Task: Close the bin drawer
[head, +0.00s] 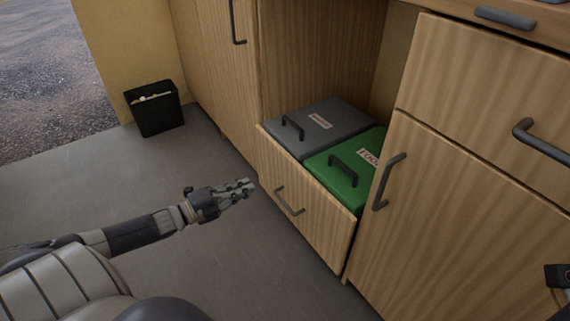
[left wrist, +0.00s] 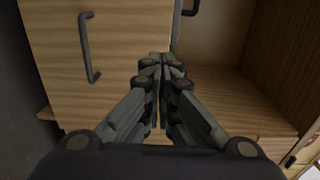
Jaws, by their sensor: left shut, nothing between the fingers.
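The bin drawer (head: 318,215) stands pulled out of the cabinet, its wooden front facing the floor area, with a dark bar handle (head: 289,202). Inside it are a grey-lidded bin (head: 335,118) and a green-lidded bin (head: 340,188), each with a lid handle and a label. My left gripper (head: 250,187) is shut and empty, just left of the drawer front in the head view; a small gap seems to lie between them. In the left wrist view, its closed fingers (left wrist: 160,62) point toward wooden panels. My right gripper is not clearly visible.
A cupboard door (head: 460,230) with a handle and a drawer above it stand right of the bin drawer. A tall door (head: 215,70) is at left. A small black waste bin (head: 155,108) stands by the wall. The grey floor (head: 80,185) is clear.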

